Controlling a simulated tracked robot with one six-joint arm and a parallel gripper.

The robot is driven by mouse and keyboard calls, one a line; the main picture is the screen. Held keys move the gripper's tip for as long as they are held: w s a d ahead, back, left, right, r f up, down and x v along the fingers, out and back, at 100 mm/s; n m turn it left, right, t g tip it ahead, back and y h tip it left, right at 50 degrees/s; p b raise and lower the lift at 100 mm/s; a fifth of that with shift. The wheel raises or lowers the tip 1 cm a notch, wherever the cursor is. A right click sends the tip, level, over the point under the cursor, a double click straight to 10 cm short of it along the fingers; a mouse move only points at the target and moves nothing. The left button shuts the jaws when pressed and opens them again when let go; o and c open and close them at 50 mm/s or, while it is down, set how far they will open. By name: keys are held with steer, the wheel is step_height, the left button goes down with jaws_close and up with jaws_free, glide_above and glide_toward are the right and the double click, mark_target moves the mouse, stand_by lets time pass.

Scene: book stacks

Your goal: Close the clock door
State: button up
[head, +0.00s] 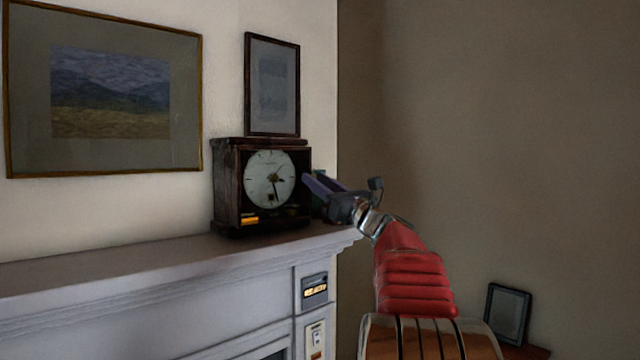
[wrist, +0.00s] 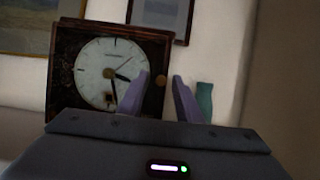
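The clock (head: 262,186) is a dark wooden box with a round pale dial, standing upright on the mantel. It also shows in the wrist view (wrist: 68,72). I cannot tell whether the clock door is flush or slightly ajar. My gripper (wrist: 160,75) has its two purple fingers apart with nothing visibly held. In the head view my gripper (head: 312,181) is at the clock's right side.
A teal vase (wrist: 204,98) stands right of the clock, close to my right finger. The white mantel (head: 150,262) is clear to the left. Framed pictures (head: 110,90) (head: 272,85) hang behind. A small dark frame (head: 507,315) stands low at the right.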

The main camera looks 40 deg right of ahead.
steer(key=shift+s+f, duration=0.1)
steer(key=d+v, duration=0.1)
steer(key=v, duration=1.2)
steer(key=shift+s+a, duration=0.3)
steer(key=shift+a, duration=0.2)
